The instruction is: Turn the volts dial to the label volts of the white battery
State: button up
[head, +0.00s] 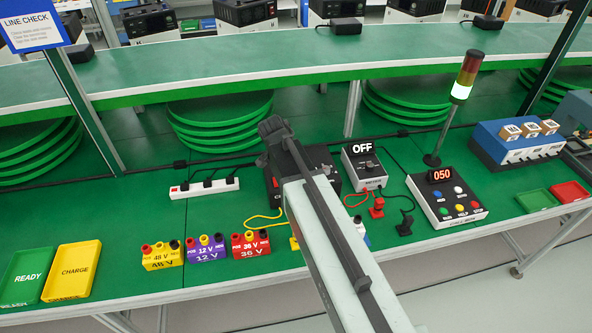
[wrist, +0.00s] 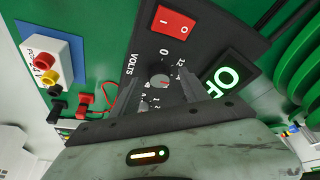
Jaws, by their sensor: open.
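The volts dial (wrist: 161,80) is a small grey round knob on a dark panel, marked VOLTS, with 0, 12 and other numbers around it. The dial's exact setting is too small to tell. My gripper (wrist: 160,86) is open, with one finger on each side of the dial; contact is not clear. The white battery (wrist: 62,62) lies at the left of the wrist view, with red, yellow and black terminals. Its volts label cannot be read. In the head view my arm covers most of the dark charger (head: 271,184), the dial and the white battery.
A red rocker switch (wrist: 172,22) and a lit display (wrist: 225,80), partly cut off, flank the dial. Yellow (head: 162,257), purple (head: 206,249) and red (head: 251,245) batteries stand left of my arm. A meter (head: 364,168) reading OFF and a button box (head: 445,200) stand right.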

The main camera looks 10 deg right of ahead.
jog(key=p+v, duration=0.6)
jog(key=v, duration=0.1)
